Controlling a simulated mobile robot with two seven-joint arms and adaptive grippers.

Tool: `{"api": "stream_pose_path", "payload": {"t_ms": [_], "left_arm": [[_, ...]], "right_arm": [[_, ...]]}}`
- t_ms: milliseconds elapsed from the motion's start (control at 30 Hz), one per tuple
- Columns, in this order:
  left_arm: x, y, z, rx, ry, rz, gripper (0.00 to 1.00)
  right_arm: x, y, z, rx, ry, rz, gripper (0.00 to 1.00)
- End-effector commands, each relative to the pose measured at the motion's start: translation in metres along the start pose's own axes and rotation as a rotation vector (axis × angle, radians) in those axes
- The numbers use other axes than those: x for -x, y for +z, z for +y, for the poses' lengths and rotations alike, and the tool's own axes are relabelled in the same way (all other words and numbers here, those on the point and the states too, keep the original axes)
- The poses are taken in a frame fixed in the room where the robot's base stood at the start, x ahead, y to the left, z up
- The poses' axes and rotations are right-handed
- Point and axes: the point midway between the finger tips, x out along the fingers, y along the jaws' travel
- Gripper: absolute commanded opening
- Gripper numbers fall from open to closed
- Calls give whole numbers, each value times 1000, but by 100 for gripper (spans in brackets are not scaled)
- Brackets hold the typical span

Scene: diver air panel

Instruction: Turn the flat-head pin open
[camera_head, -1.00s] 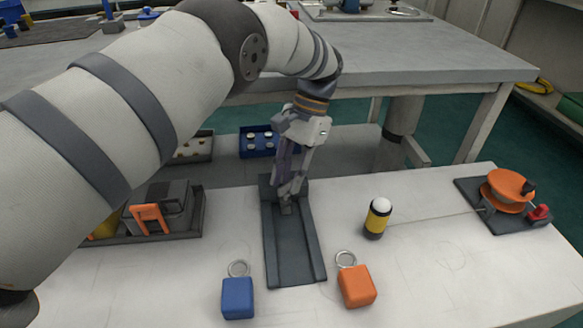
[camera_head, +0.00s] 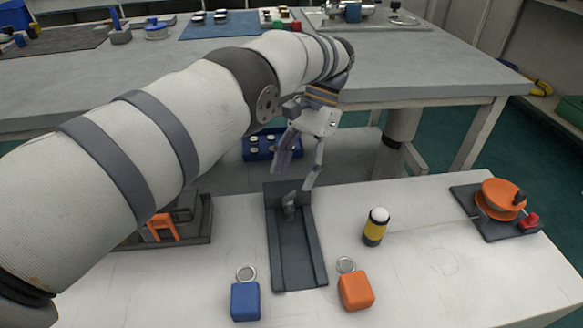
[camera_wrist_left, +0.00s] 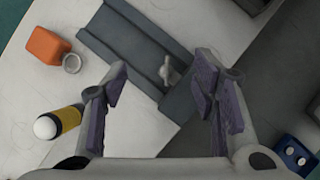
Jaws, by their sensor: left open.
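The flat-head pin (camera_head: 289,203) is a small grey metal piece standing near the back end of a dark grey channel-shaped base (camera_head: 297,262). In the left wrist view the pin (camera_wrist_left: 167,71) appears between and beyond the two fingertips. My left gripper (camera_head: 298,165) is open above and behind the pin, apart from it. Its purple-padded fingers are spread wide with nothing between them in the left wrist view (camera_wrist_left: 163,82). My right gripper is not in view.
A blue tagged block (camera_head: 245,301) and an orange one (camera_head: 356,291) lie in front. A yellow-black cylinder (camera_head: 375,227) stands right of the base. An orange reel (camera_head: 502,199) is at far right. A tray (camera_head: 205,228) sits left, partly behind my arm.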

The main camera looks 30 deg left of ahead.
Motion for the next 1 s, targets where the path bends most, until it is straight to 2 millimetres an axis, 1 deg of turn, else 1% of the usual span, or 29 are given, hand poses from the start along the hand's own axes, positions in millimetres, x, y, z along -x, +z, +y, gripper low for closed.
{"api": "stream_pose_path", "payload": {"t_ms": [33,100,167,200,267,300,400,500,600,667,767,900,1000], "left_arm": [[123,27,-12,-36,-61,221,53],[104,18,-19,-252,-82,235,53],[93,15,-22,-437,-107,253,53],[88,14,-23,-563,-129,269,53],[81,15,-25,-758,-169,293,53],[77,17,-24,-891,-201,309,53],[67,23,-21,-1209,-291,343,53],[59,28,-15,-1438,-368,357,53],[52,30,-12,-1546,-407,360,53],[46,28,-11,-1568,-412,358,53],[27,19,-12,-1570,-408,354,53],[-7,1,-13,-1569,-406,352,53],[-28,-11,-13,-1567,-407,353,53]], "right_arm": [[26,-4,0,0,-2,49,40],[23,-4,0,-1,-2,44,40],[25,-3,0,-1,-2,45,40],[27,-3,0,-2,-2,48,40],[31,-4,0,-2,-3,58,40],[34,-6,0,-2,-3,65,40],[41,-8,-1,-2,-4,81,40],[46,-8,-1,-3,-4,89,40],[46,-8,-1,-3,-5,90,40],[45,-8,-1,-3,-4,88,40],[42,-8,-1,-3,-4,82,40],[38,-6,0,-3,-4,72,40],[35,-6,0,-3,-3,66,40]]}}
